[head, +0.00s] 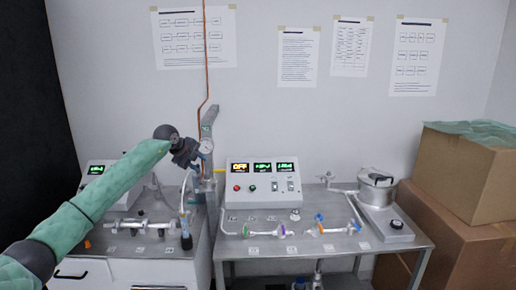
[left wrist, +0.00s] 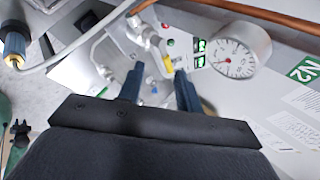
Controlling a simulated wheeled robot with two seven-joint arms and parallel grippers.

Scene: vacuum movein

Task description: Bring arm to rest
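My left arm, in a green sleeve, reaches in from the left in the head view. Its left gripper (head: 190,157) is in front of the wall, close to a round pressure gauge (head: 206,146) on the upright post between the benches. In the left wrist view, the two dark fingers of the left gripper (left wrist: 160,90) stand apart, with nothing held between them. The gauge (left wrist: 238,57) shows beyond them at upper right. I cannot tell from the head view whether the gripper touches the post. My right gripper is in neither view.
A control box (head: 264,182) with lit displays stands on the right bench (head: 330,245). Glass tubing with coloured taps lies before it, and a metal pot (head: 377,190) stands at right. Cardboard boxes (head: 465,175) fill the far right. A copper-coloured line (head: 205,60) runs up the wall.

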